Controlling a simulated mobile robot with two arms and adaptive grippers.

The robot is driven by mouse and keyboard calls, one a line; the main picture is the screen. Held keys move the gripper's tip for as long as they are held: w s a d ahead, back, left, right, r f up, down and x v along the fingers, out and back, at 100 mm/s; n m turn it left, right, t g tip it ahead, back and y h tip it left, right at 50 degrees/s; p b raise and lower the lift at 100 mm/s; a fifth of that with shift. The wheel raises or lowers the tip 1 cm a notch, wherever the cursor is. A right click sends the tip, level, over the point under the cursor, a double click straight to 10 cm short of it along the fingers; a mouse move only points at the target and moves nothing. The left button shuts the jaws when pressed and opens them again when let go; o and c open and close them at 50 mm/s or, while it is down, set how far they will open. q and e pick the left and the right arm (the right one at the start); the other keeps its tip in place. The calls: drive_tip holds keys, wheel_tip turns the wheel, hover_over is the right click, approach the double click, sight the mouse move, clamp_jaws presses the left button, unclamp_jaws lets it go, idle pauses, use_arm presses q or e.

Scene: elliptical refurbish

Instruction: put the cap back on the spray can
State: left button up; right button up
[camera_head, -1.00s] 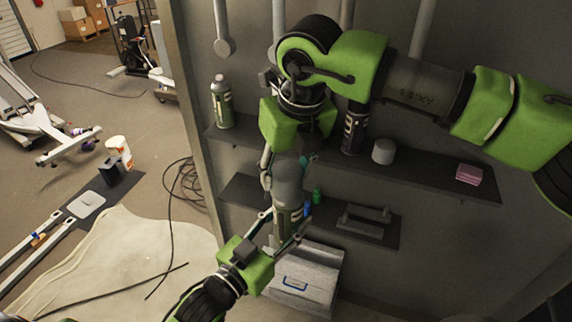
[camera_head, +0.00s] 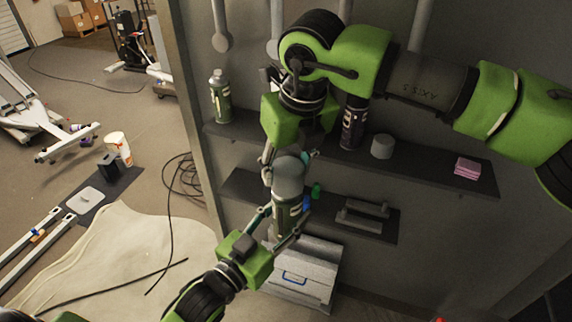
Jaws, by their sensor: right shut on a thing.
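The spray can (camera_head: 287,216), a dark green-grey cylinder, stands roughly upright in mid-air in front of the shelves. My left gripper (camera_head: 286,222), coming up from the bottom left, has its fingers on both sides of the can and is shut on it. The grey cap (camera_head: 289,182) is at the top of the can. My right gripper (camera_head: 288,168), reaching down from above, is shut on the cap with a finger on either side. The cap is in line with the can; I cannot tell whether it is fully seated.
The upper shelf (camera_head: 440,170) holds a green bottle (camera_head: 220,98), a dark can (camera_head: 352,124), a grey cylinder (camera_head: 382,146) and pink sponges (camera_head: 467,168). The lower shelf (camera_head: 385,232) holds a grey tool and small green and blue items. A grey box (camera_head: 300,284) stands below.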

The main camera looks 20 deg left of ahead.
drive_tip(key=shift+f, duration=0.7)
idle(1.2)
drive_tip(key=o, duration=1.8)
drive_tip(key=shift+o, duration=0.2)
drive_tip(key=shift+r, duration=0.1)
drive_tip(key=shift+v, duration=3.4)
